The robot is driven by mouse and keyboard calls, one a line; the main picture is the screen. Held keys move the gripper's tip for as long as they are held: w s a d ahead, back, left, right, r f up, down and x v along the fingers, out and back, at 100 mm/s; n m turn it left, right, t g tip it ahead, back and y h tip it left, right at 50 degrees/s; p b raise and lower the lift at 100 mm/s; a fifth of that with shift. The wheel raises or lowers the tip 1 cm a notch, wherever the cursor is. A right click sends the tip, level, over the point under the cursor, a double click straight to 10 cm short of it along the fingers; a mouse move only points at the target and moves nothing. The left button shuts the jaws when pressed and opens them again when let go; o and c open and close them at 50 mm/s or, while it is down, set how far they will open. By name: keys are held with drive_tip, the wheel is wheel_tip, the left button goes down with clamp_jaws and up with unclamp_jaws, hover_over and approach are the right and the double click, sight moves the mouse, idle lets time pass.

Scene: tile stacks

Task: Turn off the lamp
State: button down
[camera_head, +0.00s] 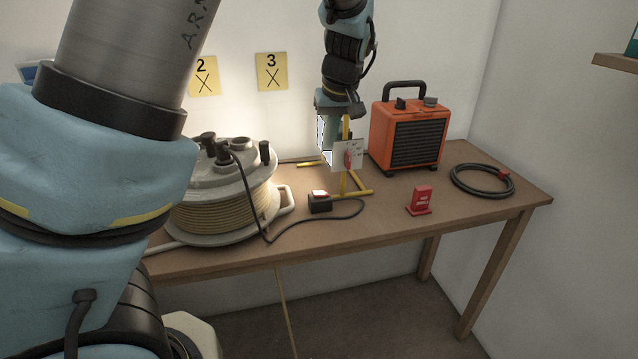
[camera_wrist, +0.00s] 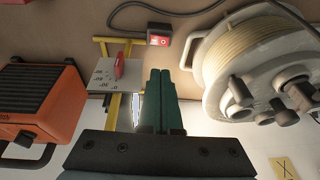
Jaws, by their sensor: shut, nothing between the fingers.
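The lamp is a yellow stand (camera_head: 344,185) on the table, with a bright white lit part (camera_head: 321,132) partly hidden behind my gripper. A pale plate (camera_head: 347,156) with a red lever switch (camera_head: 348,159) is fixed to the stand. In the wrist view the plate (camera_wrist: 101,77) and red switch (camera_wrist: 119,66) are left of my fingers. My gripper (camera_head: 330,147) points down beside the stand, just behind and left of the plate. Its fingers (camera_wrist: 160,75) are shut and empty. I cannot tell whether they touch the lamp.
A cable reel (camera_head: 225,200) stands left, and a small black box with a red switch (camera_head: 320,202) lies before the stand. An orange heater (camera_head: 408,137), a small red block (camera_head: 420,200) and a coiled black cable (camera_head: 482,181) are right. The front middle of the table is clear.

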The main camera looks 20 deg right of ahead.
drive_tip(key=p, duration=0.3)
approach(317, 192)
drive_tip(key=x, duration=0.5)
drive_tip(key=shift+w+f, duration=0.1)
drive_tip(key=shift+w, duration=0.1)
drive_tip(key=shift+f, duration=0.65)
drive_tip(key=shift+a+f, duration=0.1)
